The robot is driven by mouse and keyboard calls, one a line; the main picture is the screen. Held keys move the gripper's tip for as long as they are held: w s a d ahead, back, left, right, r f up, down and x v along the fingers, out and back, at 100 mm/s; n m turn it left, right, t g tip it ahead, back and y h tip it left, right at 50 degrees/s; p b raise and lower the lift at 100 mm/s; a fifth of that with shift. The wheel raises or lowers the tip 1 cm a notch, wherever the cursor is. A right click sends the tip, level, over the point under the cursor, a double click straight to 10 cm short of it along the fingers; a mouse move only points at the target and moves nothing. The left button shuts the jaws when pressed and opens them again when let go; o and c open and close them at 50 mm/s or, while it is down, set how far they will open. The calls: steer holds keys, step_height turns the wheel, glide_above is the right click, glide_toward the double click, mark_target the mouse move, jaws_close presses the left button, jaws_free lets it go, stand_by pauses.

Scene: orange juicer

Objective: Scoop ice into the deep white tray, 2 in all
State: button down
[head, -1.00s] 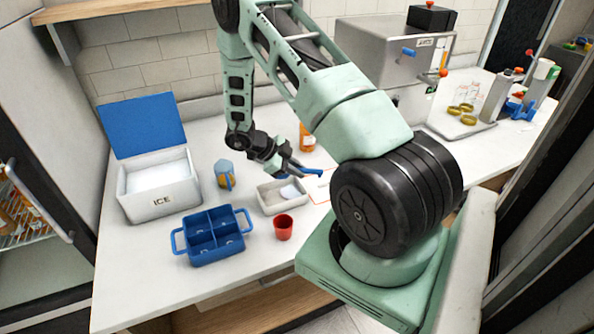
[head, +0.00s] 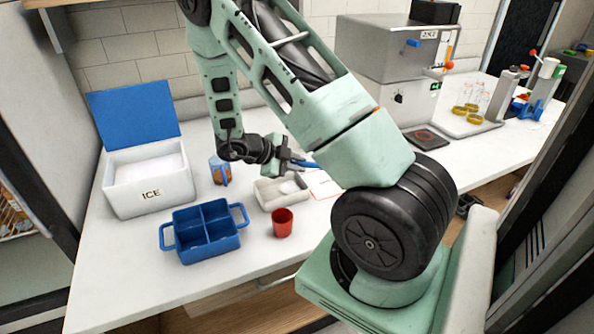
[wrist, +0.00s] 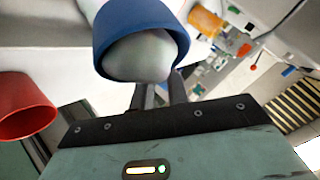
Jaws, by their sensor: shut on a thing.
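My gripper (head: 287,162) is above the back right of the deep white tray (head: 262,191).
A blue divided caddy (head: 205,243) stands at the front left. A red cup (head: 283,223) stands just in front of the tray. A blue and amber mug (head: 219,171) stands between ice box and tray. A grey machine (head: 385,60) is behind my arm.

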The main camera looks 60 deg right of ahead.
steer(key=shift+s+a+f+m+h+b, duration=0.15)
steer(key=shift+f+m+h+b, duration=0.3)
steer(key=shift+b, duration=1.1)
steer(key=shift+w+a+f+m+h+b, duration=0.2)
steer(key=shift+h+b, duration=0.45)
steer(key=shift+b, duration=0.9)
steer(key=m+h+b, duration=0.1)
steer(key=b, duration=0.2)
steer(key=m+h+b, duration=0.1)
steer(key=h+b, duration=0.1)
steer(key=b, duration=0.2)
steer(key=m+h+b, duration=0.1)
steer(key=b, duration=0.3)
steer(key=shift+s+a+f+m+t+h, duration=0.15)
steer(key=shift+s+f+m+t+h, duration=0.15)
steer(key=shift+m+h, duration=0.1)
steer(key=shift+r, duration=0.1)
steer(key=shift+r, duration=0.1)
